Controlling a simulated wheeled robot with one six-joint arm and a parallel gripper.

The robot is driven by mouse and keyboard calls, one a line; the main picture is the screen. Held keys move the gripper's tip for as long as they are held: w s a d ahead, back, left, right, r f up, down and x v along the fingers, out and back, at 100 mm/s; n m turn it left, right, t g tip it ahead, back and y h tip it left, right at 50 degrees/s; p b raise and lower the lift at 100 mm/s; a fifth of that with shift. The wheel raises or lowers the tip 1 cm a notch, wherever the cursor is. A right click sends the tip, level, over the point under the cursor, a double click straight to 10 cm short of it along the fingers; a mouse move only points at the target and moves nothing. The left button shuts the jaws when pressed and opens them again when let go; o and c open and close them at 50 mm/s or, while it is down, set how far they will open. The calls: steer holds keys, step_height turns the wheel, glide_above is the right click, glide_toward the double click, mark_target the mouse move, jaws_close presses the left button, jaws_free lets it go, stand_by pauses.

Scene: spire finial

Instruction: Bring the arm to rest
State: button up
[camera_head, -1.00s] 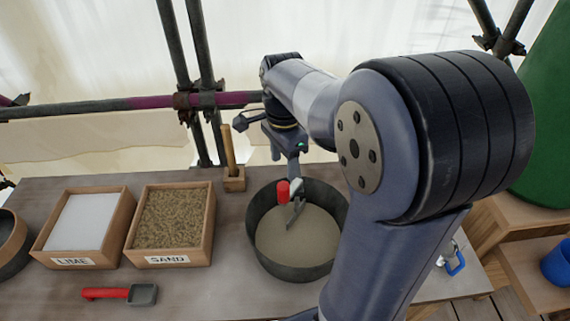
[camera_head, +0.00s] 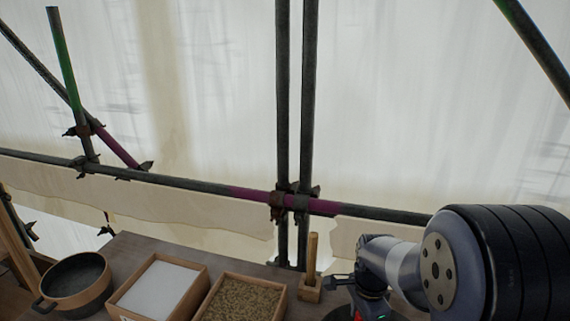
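My arm (camera_head: 437,262) shows at the lower right, bent over the right side of the bench. Its wrist end (camera_head: 375,300) points down at the bottom edge of the view, beside the small wooden block. A small patch of red shows at the wrist's lower left, too little to identify.
On the bench (camera_head: 133,252) stand a dark round pan (camera_head: 75,283), a box of white lime (camera_head: 160,290), a box of sand (camera_head: 240,302) and a wooden block (camera_head: 310,290) with an upright stick. Scaffold poles (camera_head: 283,120) and pale sheeting stand behind.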

steer(key=shift+s+d, duration=0.1)
steer(key=shift+s, duration=0.05)
stand_by(0.4)
steer(key=shift+r, duration=0.1)
step_height(320, 180, up, 10)
steer(key=shift+r, duration=0.15)
step_height(320, 180, down, 10)
steer(key=shift+f, duration=0.2)
steer(key=shift+s+d+n, duration=0.25)
steer(key=shift+d+n, duration=0.05)
steer(key=shift+n, duration=0.6)
